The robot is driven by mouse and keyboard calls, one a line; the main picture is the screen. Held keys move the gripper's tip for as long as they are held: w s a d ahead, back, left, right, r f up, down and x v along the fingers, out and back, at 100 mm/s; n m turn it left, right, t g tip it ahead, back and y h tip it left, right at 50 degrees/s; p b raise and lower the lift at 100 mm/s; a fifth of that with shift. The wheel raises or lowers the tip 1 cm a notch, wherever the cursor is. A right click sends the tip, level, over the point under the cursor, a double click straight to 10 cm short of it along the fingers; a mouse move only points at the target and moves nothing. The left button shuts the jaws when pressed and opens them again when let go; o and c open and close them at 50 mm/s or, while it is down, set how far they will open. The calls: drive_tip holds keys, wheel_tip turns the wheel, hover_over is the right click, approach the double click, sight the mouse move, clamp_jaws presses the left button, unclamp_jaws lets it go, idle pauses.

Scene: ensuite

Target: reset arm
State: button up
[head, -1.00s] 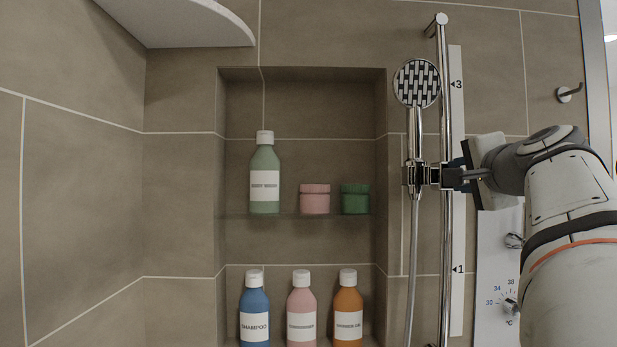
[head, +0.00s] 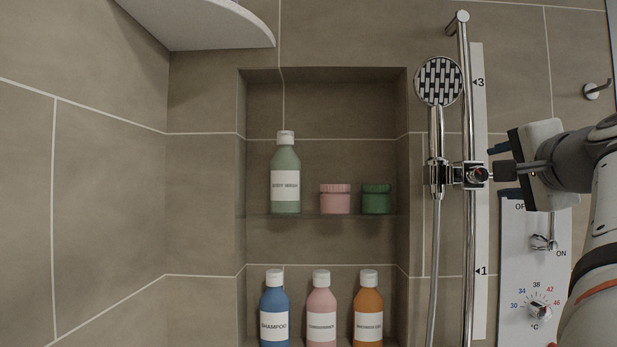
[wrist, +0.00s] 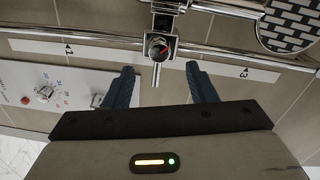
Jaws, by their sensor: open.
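My gripper (head: 502,172) is open and empty, just right of the shower rail in the head view. In the wrist view its two dark blue fingers (wrist: 161,86) stand apart, with the slider knob (wrist: 158,48) beyond the gap between them and clear of both. The slider (head: 472,175) on the chrome rail (head: 465,120) holds the hand shower (head: 438,82), which hangs upright. The slider sits between the marks 1 and 3 on the white strip (head: 481,225).
A shower control panel (head: 520,270) with two knobs is below my gripper. A wall niche (head: 320,105) at left holds several bottles and two jars (head: 335,199). A white corner shelf (head: 205,25) is at the upper left. A hook (head: 597,90) is at the upper right.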

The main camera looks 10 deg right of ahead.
drive_tip(key=shift+v, duration=0.8)
